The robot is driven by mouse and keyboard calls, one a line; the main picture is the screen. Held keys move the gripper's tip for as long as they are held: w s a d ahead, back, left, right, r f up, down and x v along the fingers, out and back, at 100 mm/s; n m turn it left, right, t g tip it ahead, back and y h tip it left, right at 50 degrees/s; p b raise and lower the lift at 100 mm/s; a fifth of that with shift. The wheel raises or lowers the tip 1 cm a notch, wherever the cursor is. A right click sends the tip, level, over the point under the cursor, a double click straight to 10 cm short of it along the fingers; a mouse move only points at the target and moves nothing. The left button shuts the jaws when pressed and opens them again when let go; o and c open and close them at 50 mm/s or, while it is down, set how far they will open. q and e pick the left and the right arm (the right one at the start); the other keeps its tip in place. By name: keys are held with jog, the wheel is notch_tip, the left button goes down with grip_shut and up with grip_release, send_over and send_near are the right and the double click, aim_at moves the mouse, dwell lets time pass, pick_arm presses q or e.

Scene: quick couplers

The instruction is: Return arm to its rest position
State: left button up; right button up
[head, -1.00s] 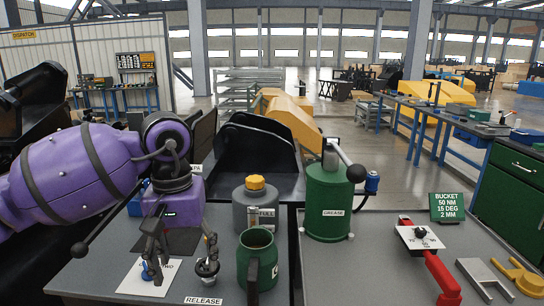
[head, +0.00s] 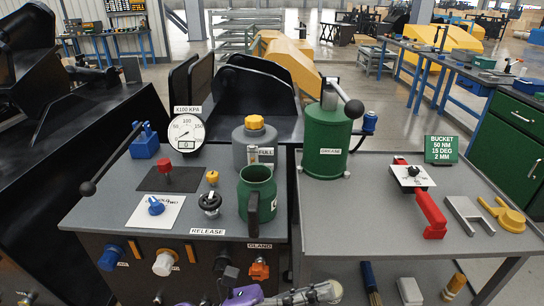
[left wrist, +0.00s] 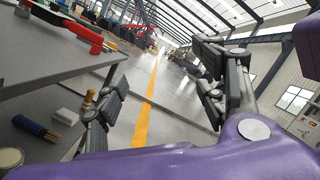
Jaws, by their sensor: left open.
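My left arm (head: 244,295) shows as a purple link at the bottom edge of the head view, in front of the bench and below its top. Its gripper (left wrist: 160,68) is open and empty in the left wrist view, with its two grey fingers wide apart. In the head view the gripper is partly cut off by the bottom edge. It is clear of the black round coupler (head: 209,203), which stands on the bench top. My right gripper is not in view.
The grey bench (head: 110,215) carries a gauge (head: 186,133), a green jug (head: 257,190) and a grey bottle (head: 240,150). The right cart (head: 370,215) carries a green grease pump (head: 327,140) and a red tool (head: 431,212). Brushes lie on its lower shelf.

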pick_arm(q)
jog(key=s+a+f+n+t+y, duration=0.1)
jog(key=a+f+n+t+y, duration=0.7)
jog(key=n, duration=0.7)
jog(key=s+a+f+n+t+y, duration=0.1)
jog(key=a+f+n+t+y, duration=0.55)
jog(key=f+n, duration=0.75)
jog(key=s+a+f+n+g+y, duration=0.25)
jog(key=s+a+f+n, duration=0.2)
jog(key=s, duration=0.35)
jog(key=s+a+f+n+g+y, duration=0.1)
jog(key=s+a+f+n+g, duration=0.35)
jog(key=s, duration=0.25)
jog(key=s+a+f+n+g+y, duration=0.2)
jog(key=s+a+f+n+g, duration=0.15)
jog(key=s+n, duration=0.35)
jog(key=w+r+m+t+p, duration=0.1)
jog(key=w+r+t+p, duration=0.1)
jog(key=r+p, duration=1.3)
jog(key=shift+w+a+r, duration=0.2)
jog(key=shift+w, duration=0.7)
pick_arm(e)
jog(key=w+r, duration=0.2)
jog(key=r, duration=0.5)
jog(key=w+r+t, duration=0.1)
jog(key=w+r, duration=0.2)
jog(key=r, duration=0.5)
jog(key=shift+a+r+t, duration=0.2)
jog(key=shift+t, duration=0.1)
